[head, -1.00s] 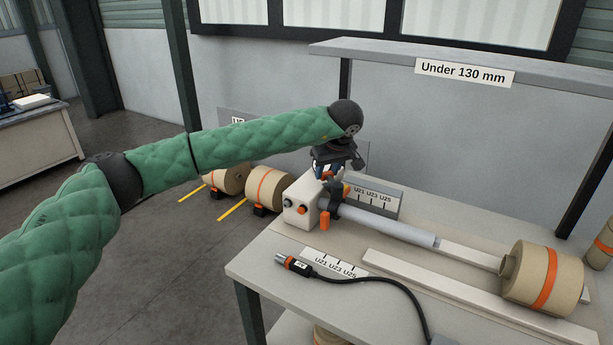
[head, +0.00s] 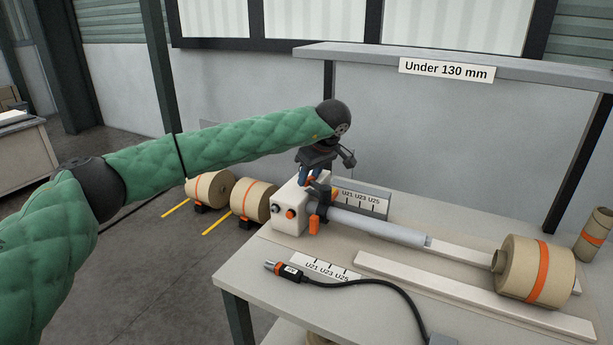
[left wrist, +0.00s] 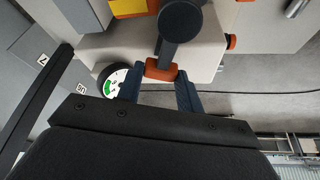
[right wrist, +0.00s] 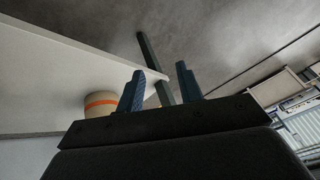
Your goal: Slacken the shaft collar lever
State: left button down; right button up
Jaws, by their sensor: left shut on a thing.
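The shaft collar (head: 322,194) is a dark ring around the pale grey shaft (head: 385,227), close to the white box (head: 287,208). An orange part (head: 314,225) hangs at the collar's front. My left gripper (head: 310,179) reaches down from above beside the box and collar. In the left wrist view its blue fingers (left wrist: 160,78) are shut on an orange lever end (left wrist: 160,70), just below a dark round part (left wrist: 181,20). The head view mostly hides this grip. My right gripper (right wrist: 160,68) shows only in the right wrist view, open and empty.
A kraft roll with an orange band (head: 537,272) sits at the shaft's right end. A black cable with a metal-tipped connector (head: 285,271) lies on the table front. A shelf (head: 400,62) stands behind. A dial gauge (left wrist: 114,82) is close beside the left fingers.

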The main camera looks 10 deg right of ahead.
aim_at(318, 184)
pick_arm(q)
jog(key=c, duration=0.9)
grip_release()
jog(key=shift+r, duration=0.25)
jog(key=b+v, duration=0.1)
jog(key=v, duration=0.4)
jog(key=shift+s+d+r, duration=0.15)
jog(key=shift+r, duration=0.2)
jog(key=shift+v, duration=0.8)
pick_arm(e)
notch_tip(318, 184, down, 6)
jog(key=shift+w+a, duration=0.25)
jog(key=shift+w, duration=0.15)
